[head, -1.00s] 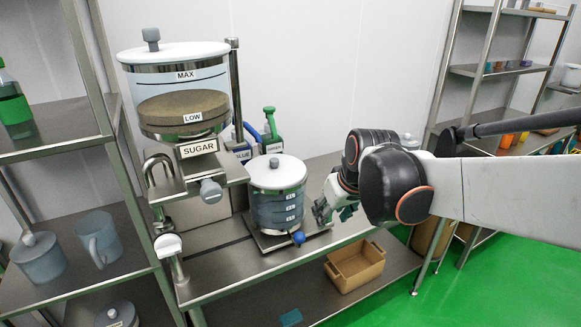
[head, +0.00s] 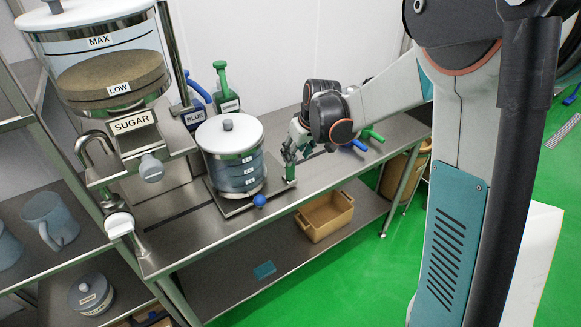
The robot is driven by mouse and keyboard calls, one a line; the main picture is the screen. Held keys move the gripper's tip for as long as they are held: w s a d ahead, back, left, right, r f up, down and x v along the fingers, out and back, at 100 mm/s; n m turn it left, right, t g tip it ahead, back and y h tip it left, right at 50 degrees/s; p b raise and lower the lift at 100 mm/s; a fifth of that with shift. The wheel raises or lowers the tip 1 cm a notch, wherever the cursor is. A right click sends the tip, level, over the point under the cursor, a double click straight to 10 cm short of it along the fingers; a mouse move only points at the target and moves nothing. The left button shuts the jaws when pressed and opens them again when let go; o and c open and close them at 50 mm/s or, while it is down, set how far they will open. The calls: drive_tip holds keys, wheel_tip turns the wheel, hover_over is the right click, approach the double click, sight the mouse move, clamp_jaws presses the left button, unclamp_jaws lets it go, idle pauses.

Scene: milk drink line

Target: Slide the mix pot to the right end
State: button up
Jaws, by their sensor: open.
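The mix pot (head: 234,172) is a clear grey vessel with marked bands and a white lid with a grey knob. It stands upright on a flat metal plate (head: 232,206) on the steel bench, to the right of the sugar dispenser. A blue ball knob (head: 259,200) shows at the plate's front. A short green-topped upright piece (head: 290,172) stands at the right of the plate. My gripper (head: 290,156) is open, pointing down at this upright, to the right of the pot and apart from its wall. Whether the fingers touch the upright cannot be told.
The sugar tank (head: 110,75) and its spout stand left of the pot. Blue and green levers (head: 372,135) lie beyond my gripper at the bench's right. A tan crate (head: 325,216) sits on the lower shelf.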

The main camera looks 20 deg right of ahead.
drive_tip(key=b+x, duration=0.2)
drive_tip(key=x, duration=0.6)
drive_tip(key=shift+w+f, duration=0.1)
drive_tip(key=shift+f, duration=0.2)
drive_tip(key=shift+c, duration=0.6)
clamp_jaws()
